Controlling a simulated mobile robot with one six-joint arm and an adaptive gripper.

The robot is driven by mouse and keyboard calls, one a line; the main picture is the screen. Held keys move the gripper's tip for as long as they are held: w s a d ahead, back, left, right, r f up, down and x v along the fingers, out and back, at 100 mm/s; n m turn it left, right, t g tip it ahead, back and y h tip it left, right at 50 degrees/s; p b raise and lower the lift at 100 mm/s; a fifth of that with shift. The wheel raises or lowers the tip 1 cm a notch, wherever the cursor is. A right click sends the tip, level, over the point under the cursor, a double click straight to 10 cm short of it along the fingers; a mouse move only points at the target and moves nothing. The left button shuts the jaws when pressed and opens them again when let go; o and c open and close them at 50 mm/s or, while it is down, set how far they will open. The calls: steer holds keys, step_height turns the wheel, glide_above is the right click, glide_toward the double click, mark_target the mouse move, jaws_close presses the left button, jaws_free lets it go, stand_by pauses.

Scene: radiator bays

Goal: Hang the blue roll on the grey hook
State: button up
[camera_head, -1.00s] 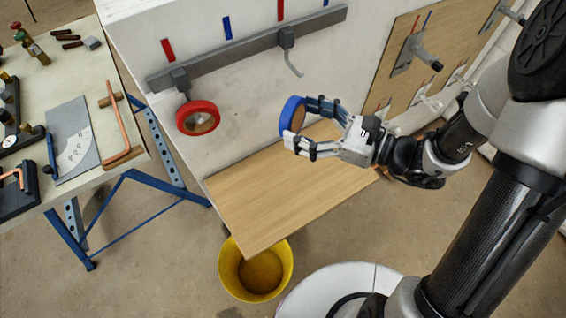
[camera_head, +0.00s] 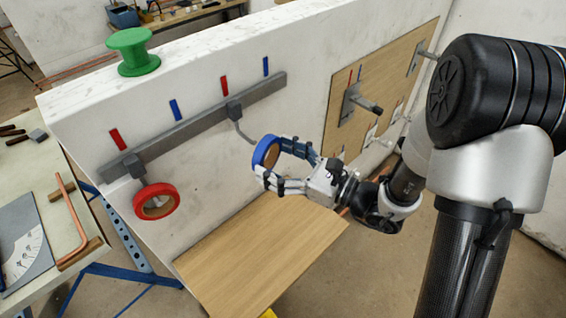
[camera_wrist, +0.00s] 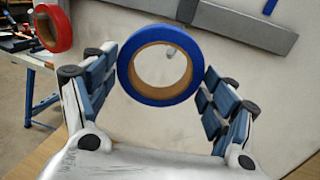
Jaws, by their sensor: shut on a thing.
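The blue roll (camera_head: 266,151) is a ring of blue tape on a tan core. My gripper (camera_head: 281,167) is shut on it and holds it upright in the air. In the wrist view the blue roll (camera_wrist: 160,64) sits between both fingers, its hole facing the camera. The grey hook (camera_head: 239,122) hangs from the grey rail on the white wall, a little up and left of the roll in the head view. A small bit of grey shows through the roll's hole in the wrist view, perhaps the hook's tip. The roll appears apart from the hook.
A red roll (camera_head: 156,202) hangs at the left end of the grey rail (camera_head: 190,123). Red and blue marks sit above the rail. A green spool (camera_head: 133,52) stands on the wall's top. A wooden shelf (camera_head: 255,255) lies below. A peg board (camera_head: 375,90) is at right.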

steer(key=w+a+f+b, duration=0.1)
steer(key=w+a+f, duration=0.1)
steer(key=w+a, duration=0.3)
steer(key=shift+a+f+b, duration=0.15)
steer(key=shift+a+b, duration=0.15)
steer(key=shift+a, duration=0.05)
stand_by(0.7)
stand_by(0.6)
steer(key=o, duration=1.1)
